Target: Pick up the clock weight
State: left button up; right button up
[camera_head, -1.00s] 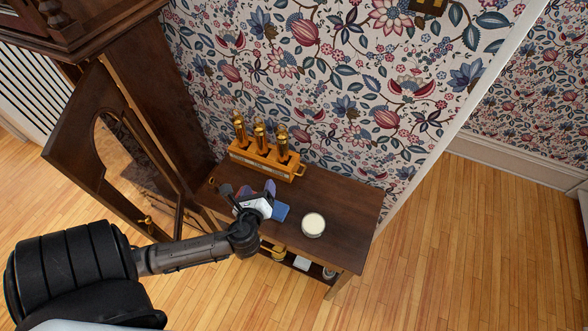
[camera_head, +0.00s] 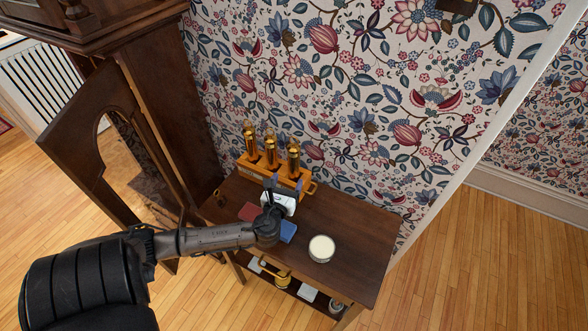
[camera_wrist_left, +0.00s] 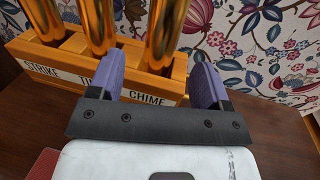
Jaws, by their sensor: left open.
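Three brass clock weights stand upright in a wooden rack (camera_head: 247,169) at the back of the side table: a left one (camera_head: 250,142), a middle one (camera_head: 270,152) and a right one (camera_head: 293,160). In the left wrist view the rack front (camera_wrist_left: 60,70) reads STRIKE, a partly hidden word and CHIME. My left gripper (camera_head: 285,183) is open and empty in front of the rack's right part. In the left wrist view the right weight (camera_wrist_left: 166,35) shows between the fingertips (camera_wrist_left: 157,62), beyond them. My right gripper is not in view.
On the table (camera_head: 360,225) are a round white-topped item (camera_head: 321,248), a blue item (camera_head: 287,232) and a red item (camera_head: 248,211). A lower shelf holds small objects. The tall clock case with its open door (camera_head: 85,130) stands left. The table's right part is clear.

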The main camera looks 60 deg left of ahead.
aim_at(292, 171)
pick_arm(q)
jog(key=shift+b+x, duration=0.7)
jog(key=shift+x, duration=2.25)
grip_shut()
jog(key=shift+d+r, duration=0.1)
jog(key=shift+r, duration=0.15)
